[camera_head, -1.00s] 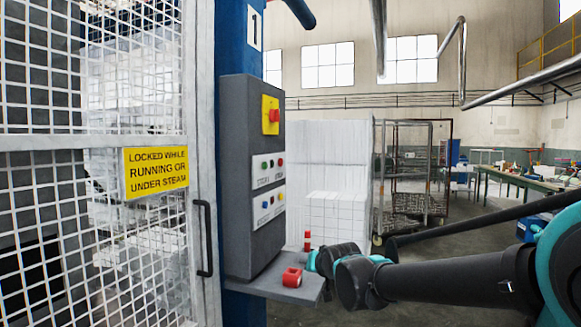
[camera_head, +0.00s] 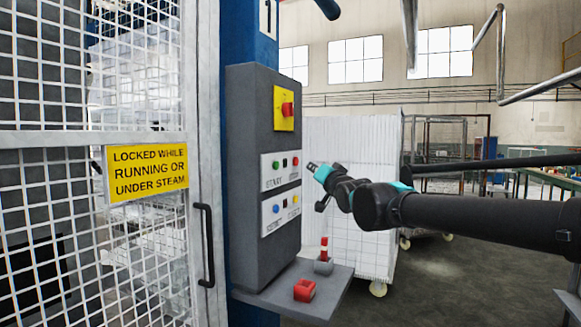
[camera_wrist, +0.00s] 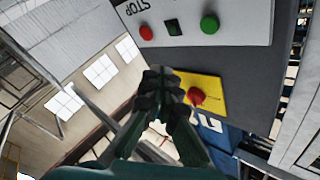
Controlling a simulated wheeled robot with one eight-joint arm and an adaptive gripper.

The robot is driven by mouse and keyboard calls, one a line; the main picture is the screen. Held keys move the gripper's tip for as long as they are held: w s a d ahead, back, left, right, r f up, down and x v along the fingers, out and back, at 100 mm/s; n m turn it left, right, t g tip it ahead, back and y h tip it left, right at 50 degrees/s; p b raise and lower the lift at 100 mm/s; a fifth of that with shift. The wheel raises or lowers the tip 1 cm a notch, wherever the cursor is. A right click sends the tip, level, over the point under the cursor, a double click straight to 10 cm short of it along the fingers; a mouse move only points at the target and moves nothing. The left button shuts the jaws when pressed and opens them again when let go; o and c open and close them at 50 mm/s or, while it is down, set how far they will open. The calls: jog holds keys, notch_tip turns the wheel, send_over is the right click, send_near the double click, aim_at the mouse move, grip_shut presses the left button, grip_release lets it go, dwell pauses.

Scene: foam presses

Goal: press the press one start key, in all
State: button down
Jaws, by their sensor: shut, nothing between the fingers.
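The grey control box (camera_head: 245,160) of press one stands right of the mesh door. Its white plate carries the green start key (camera_head: 276,164) above the word START, a dark square and a red stop button (camera_head: 295,161). In the wrist view, upside down, the green start key (camera_wrist: 209,23) is at the top right of centre and the red stop button (camera_wrist: 146,33) left of it. My gripper (camera_head: 312,167) is shut and empty, right of the plate at about key height, apart from the keys. Its closed fingers (camera_wrist: 160,78) show below the plate in the wrist view.

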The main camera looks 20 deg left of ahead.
aim_at(276, 165)
jog(key=shift+a, duration=0.1)
dwell(0.3)
jog(key=a, duration=0.8)
jog(key=shift+w+a, duration=0.3)
jog(key=shift+w, duration=0.05)
jog(key=shift+a, duration=0.1)
dwell(1.3)
jog(key=shift+a, duration=0.3)
